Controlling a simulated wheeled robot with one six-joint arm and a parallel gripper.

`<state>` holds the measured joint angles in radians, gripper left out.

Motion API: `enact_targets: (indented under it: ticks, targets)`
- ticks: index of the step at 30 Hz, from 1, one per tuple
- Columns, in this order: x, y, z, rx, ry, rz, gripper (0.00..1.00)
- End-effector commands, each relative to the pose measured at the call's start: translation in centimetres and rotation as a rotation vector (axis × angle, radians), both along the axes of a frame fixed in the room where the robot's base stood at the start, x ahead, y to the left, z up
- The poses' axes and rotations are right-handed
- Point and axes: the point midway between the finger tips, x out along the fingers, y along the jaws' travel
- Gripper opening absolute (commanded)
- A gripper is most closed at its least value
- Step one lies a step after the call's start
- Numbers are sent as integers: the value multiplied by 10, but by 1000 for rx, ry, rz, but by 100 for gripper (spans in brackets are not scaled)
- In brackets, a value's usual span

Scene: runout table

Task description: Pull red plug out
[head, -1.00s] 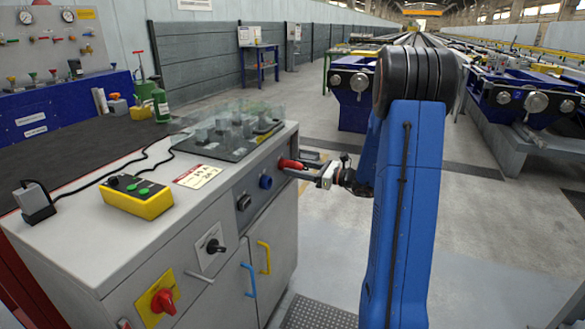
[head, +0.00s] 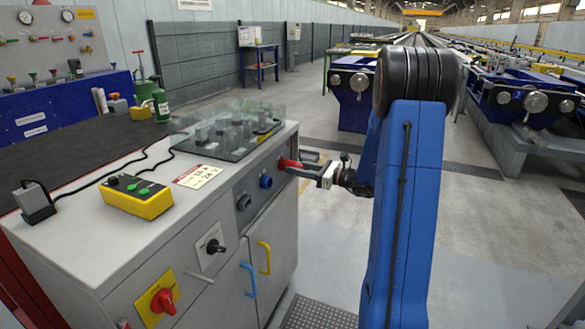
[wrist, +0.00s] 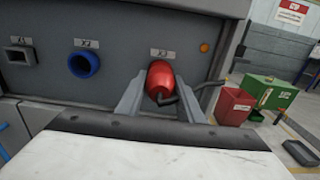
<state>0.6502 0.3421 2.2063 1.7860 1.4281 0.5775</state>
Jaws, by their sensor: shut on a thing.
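The red plug (head: 288,163) is at the upper right of the grey cabinet's front panel. In the wrist view the red plug (wrist: 160,80) sits against the panel under a label that seems to read X3. A dark cable end hangs from its lower side. My gripper (head: 300,170) reaches it from the right. In the wrist view my gripper (wrist: 161,96) has one finger on each side of the plug and is shut on it. The socket behind the plug is hidden, so how deep it sits cannot be told.
A blue round socket (wrist: 84,65) and a grey square socket (wrist: 20,55) are left of the plug. The cabinet top (head: 90,230) bears a yellow control box (head: 138,196). Red and green bins (wrist: 234,106) stand on the floor to the right.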

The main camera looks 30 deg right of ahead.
Motion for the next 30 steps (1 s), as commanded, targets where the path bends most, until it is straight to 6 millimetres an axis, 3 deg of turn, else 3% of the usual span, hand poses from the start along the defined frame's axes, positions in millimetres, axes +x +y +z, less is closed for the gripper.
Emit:
enact_targets:
  ticks: [30]
  targets:
    - [-26, -20, 0, 0, 0, -1, 0]
